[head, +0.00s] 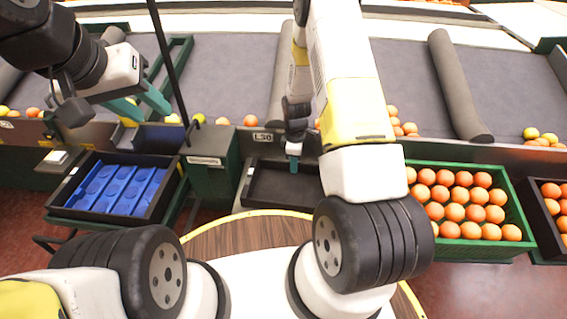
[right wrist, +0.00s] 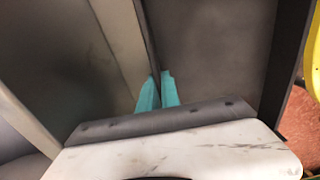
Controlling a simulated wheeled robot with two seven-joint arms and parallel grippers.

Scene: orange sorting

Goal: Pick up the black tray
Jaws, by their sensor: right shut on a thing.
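The black tray (head: 262,190) is empty in the part I see. It sits in the middle of the head view, in front of the sorting line, and my right arm covers its right part. My right gripper (head: 294,164) reaches down at the tray's far edge. In the right wrist view, the teal fingers of the right gripper (right wrist: 160,90) are shut on the tray's thin wall, with the dark tray floor (right wrist: 215,50) to the right. My left gripper (head: 140,106) is open and empty, in the air above the line's edge at the left, away from the tray.
A green crate (head: 462,252) full of oranges stands to the right, with another dark crate of oranges (head: 562,238) beyond it. A black tray with a blue insert (head: 112,188) is at the left. A green post (head: 213,170) stands between. Oranges lie along the line's edge.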

